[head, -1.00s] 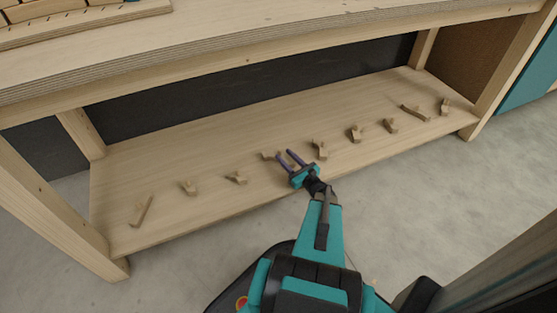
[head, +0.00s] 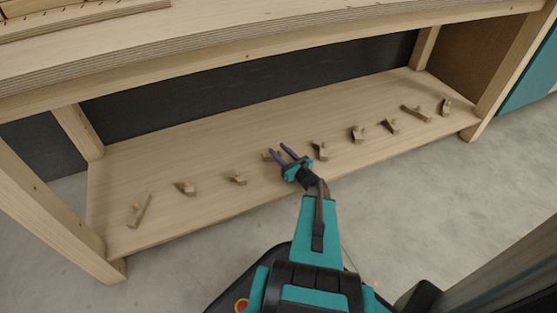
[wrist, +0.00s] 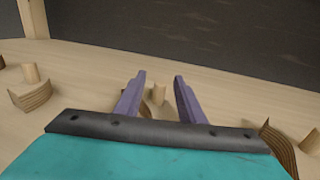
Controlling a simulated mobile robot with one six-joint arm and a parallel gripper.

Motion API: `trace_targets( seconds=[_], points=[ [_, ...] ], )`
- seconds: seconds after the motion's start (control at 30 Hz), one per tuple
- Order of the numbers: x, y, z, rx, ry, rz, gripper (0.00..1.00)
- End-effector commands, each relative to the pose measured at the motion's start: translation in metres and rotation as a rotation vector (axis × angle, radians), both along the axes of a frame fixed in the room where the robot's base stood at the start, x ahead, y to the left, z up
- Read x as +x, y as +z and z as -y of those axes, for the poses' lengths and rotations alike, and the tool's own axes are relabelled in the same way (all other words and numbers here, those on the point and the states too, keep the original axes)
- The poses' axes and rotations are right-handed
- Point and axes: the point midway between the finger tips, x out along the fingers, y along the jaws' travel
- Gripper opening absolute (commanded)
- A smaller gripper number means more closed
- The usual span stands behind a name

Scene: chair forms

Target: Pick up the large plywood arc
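Several small plywood pieces lie in a spread row on the lower shelf; which is the large arc I cannot tell for sure. My gripper (head: 278,151) is open over the shelf, its two purple fingers apart. One piece (head: 267,156) lies at the fingertips, partly hidden by them. In the wrist view a small piece with an upright peg (wrist: 159,94) shows between the open fingers (wrist: 159,78), apart from both. A curved layered piece (wrist: 32,97) lies to the left there, and another curved one (wrist: 279,148) is at the right, partly hidden by my gripper body.
The lower shelf (head: 190,222) has bare wood between the pieces and a dark panel (head: 250,85) behind. The thick bench top (head: 250,40) overhangs it. Wooden legs stand at left (head: 50,210) and right (head: 505,75). Other pieces lie left (head: 138,212) and right (head: 416,113).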

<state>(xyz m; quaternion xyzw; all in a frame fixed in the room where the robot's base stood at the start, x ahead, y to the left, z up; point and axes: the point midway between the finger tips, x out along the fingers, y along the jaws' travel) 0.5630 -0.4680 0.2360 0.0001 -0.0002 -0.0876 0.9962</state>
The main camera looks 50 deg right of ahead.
Motion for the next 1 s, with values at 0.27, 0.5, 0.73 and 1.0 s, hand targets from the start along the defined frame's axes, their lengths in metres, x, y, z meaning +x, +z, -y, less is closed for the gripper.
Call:
trace_targets(
  seconds=[0.27, 0.5, 0.73, 1.0],
  points=[
    [0.000, 0.000, 0.000, 0.000, 0.000, 0.000, 0.00],
    [0.000, 0.000, 0.000, 0.000, 0.000, 0.000, 0.00],
    [0.000, 0.006, 0.000, 0.000, 0.000, 0.000, 0.00],
    [-0.001, 0.032, 0.000, -0.001, 0.000, 0.000, 0.00]
  ],
)
